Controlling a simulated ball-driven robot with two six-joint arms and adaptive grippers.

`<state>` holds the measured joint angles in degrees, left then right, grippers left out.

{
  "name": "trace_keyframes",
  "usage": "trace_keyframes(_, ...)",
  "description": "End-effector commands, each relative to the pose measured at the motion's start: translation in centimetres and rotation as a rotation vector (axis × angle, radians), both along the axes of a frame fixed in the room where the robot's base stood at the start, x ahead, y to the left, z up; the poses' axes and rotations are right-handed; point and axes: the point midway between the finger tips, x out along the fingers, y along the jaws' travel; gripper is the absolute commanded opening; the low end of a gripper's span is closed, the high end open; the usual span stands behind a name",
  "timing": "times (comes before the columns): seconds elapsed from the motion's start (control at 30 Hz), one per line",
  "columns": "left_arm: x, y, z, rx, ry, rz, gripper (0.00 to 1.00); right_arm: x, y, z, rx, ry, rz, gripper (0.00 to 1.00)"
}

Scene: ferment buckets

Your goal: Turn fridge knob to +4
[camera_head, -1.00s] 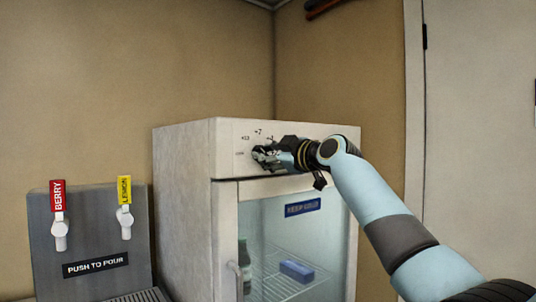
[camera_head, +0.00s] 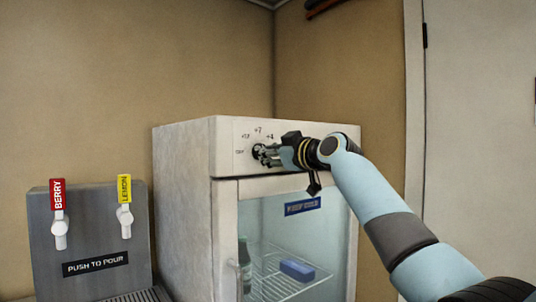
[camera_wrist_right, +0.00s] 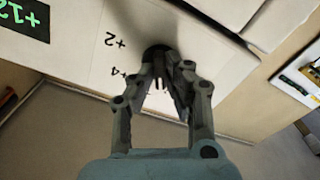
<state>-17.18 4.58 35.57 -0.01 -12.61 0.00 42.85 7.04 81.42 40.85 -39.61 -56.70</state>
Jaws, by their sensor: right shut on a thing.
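The white fridge (camera_head: 182,200) stands in the corner, with a glass door and a control panel (camera_head: 226,148) above it. The dark round knob (camera_wrist_right: 156,50) is on that panel, with printed marks including +2 and +4 beside it. In the head view the knob is mostly hidden behind my right gripper (camera_head: 264,154). In the wrist view my right gripper (camera_wrist_right: 160,66) has its fingertips closed on the knob's sides. The knob's pointer cannot be made out. My left gripper is not in view.
A grey drink dispenser (camera_head: 95,243) with red BERRY (camera_head: 58,195) and yellow LEMON (camera_head: 125,190) taps stands left of the fridge. A dark display (camera_wrist_right: 30,18) with green digits, seemingly +12, shows in the wrist view. A pale door (camera_head: 475,130) is at right.

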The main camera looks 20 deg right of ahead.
Motion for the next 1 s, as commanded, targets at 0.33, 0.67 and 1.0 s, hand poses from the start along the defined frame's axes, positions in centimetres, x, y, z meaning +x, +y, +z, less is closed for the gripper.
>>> trace_keyframes(0.33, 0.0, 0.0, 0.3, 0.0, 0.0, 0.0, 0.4, 0.0, 0.0, 0.0, 0.308, 0.114, 0.0, 0.0)
trace_keyframes(0.67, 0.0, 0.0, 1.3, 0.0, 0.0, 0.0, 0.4, 0.0, -0.1, 0.1, 0.602, 0.221, 0.0, 0.0)
trace_keyframes(1.0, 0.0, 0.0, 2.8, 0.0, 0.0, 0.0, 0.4, 0.0, -0.1, 0.1, 0.897, 0.328, -0.001, 0.0)
